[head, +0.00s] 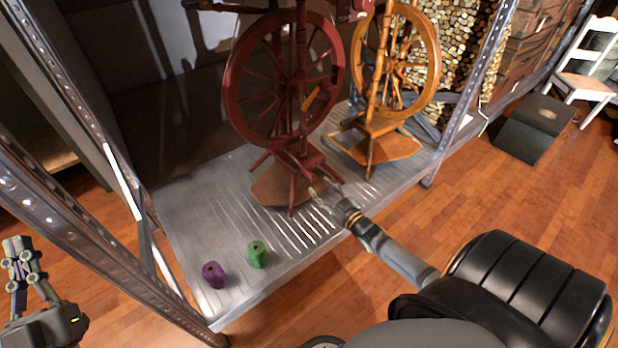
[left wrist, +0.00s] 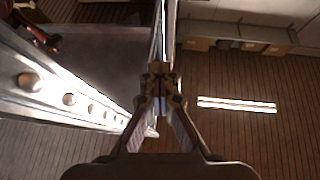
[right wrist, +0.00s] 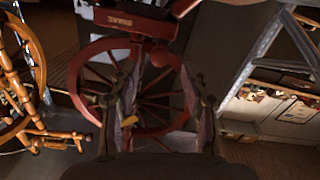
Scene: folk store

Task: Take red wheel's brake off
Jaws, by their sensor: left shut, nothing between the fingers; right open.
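The red spinning wheel (head: 236,78) stands upright on the grey metal shelf (head: 190,215). A small orange-yellow piece (head: 311,97) sits among its spokes; I cannot tell whether it is the brake. My right gripper (head: 322,196) is by the wheel's lower front in the head view. In the right wrist view its open fingers (right wrist: 160,88) frame the red wheel (right wrist: 75,82), with nothing between them, and the yellow piece (right wrist: 130,121) shows beside the left finger. My left gripper (head: 18,260) is shut and empty, far left, outside the shelf; its closed tips also show in the left wrist view (left wrist: 160,78).
An orange wooden spinning wheel (head: 433,60) stands to the right of the red one. A purple spool (head: 214,275) and a green spool (head: 257,254) stand on the shelf's front left. Metal posts (head: 115,160) flank the shelf.

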